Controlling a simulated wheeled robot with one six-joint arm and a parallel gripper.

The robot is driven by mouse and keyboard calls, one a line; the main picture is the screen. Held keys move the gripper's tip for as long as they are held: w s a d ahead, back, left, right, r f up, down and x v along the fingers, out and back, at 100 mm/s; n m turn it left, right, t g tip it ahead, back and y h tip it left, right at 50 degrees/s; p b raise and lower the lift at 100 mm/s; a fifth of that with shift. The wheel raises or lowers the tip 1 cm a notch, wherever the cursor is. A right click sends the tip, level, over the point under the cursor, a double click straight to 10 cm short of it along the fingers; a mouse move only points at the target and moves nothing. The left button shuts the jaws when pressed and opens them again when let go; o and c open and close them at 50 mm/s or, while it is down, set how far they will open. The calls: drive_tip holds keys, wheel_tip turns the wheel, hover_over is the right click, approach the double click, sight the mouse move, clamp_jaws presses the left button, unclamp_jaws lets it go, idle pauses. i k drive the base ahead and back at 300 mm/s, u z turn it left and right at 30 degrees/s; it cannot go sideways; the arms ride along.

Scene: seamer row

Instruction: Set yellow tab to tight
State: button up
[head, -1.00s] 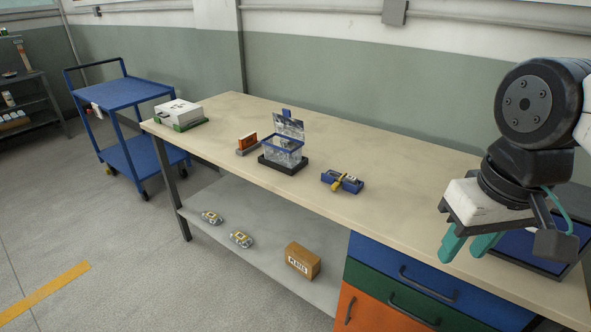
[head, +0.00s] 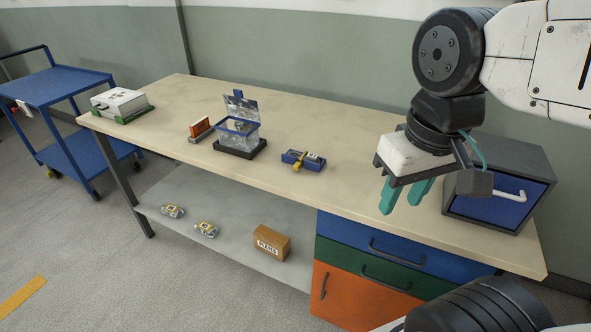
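The yellow tab (head: 298,161) is a small lever on a blue block-shaped device (head: 312,163) lying on the workbench, right of the clear box. Its marked positions are too small to read. My gripper (head: 405,196) hangs in the air above the right part of the bench, right of the blue device and apart from it. Its two green fingers point down with a gap between them, and nothing shows between them.
The workbench top (head: 370,135) is clear around the device. A clear box with blue rim (head: 238,126), an orange item in a stand (head: 200,129) and a white case (head: 120,101) stand left. A grey cabinet with blue front (head: 500,190) stands right. A blue cart (head: 65,90) is far left.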

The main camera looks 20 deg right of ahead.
sight(297, 165)
drive_tip(key=z, duration=0.55)
drive_tip(key=k, duration=1.3)
drive_tip(key=u, duration=0.15)
drive_tip(key=i, duration=0.55)
drive_tip(key=u, duration=0.6)
drive_tip(key=i, duration=1)
drive_tip(key=z, duration=0.5)
